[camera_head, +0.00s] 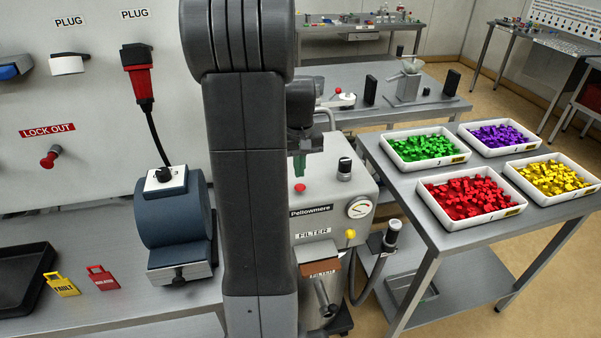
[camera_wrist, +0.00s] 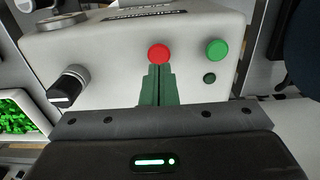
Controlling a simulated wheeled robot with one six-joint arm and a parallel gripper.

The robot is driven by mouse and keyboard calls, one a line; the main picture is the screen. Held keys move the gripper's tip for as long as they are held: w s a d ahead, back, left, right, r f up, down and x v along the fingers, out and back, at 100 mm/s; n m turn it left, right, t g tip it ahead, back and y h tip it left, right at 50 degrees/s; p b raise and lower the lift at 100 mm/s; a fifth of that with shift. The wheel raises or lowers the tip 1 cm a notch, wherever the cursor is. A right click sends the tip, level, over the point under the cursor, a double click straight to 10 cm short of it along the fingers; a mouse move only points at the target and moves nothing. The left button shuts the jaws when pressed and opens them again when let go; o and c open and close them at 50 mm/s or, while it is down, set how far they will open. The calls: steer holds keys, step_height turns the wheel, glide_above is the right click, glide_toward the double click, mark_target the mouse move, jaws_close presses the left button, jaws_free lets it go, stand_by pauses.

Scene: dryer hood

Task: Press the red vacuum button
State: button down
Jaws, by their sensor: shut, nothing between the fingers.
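The red button (camera_head: 300,187) is on the top of the white Pellowmere machine (camera_head: 330,178), in the middle of the head view. It also shows in the wrist view (camera_wrist: 159,53) as a round red cap. My gripper (camera_head: 299,163) is shut and empty, with green fingers pointing down above the red button in the head view. In the wrist view its fingertips (camera_wrist: 158,68) are just below the button in the picture. I cannot tell whether they touch it. A green button (camera_wrist: 217,49) and a small dark green lamp (camera_wrist: 209,78) are to the right.
A black knob (camera_head: 345,168) and a gauge (camera_head: 359,208) are on the machine. To the right, a metal table (camera_head: 425,222) holds trays of coloured pieces. A grey motor (camera_head: 173,220) and a panel with plugs stand left of my arm.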

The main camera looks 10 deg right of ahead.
step_height(320, 180, up, 9)
steer(key=b, duration=0.1)
steer(key=shift+w, duration=0.15)
stand_by(0.8)
glide_above(299, 186)
step_height(299, 186, down, 7)
steer(key=shift+r+p, duration=0.1)
steer(key=shift+p, duration=0.3)
steer(key=shift+d+f+b, duration=0.1)
steer(key=shift+f+b, duration=0.3)
steer(key=shift+b, duration=0.8)
step_height(299, 186, up, 8)
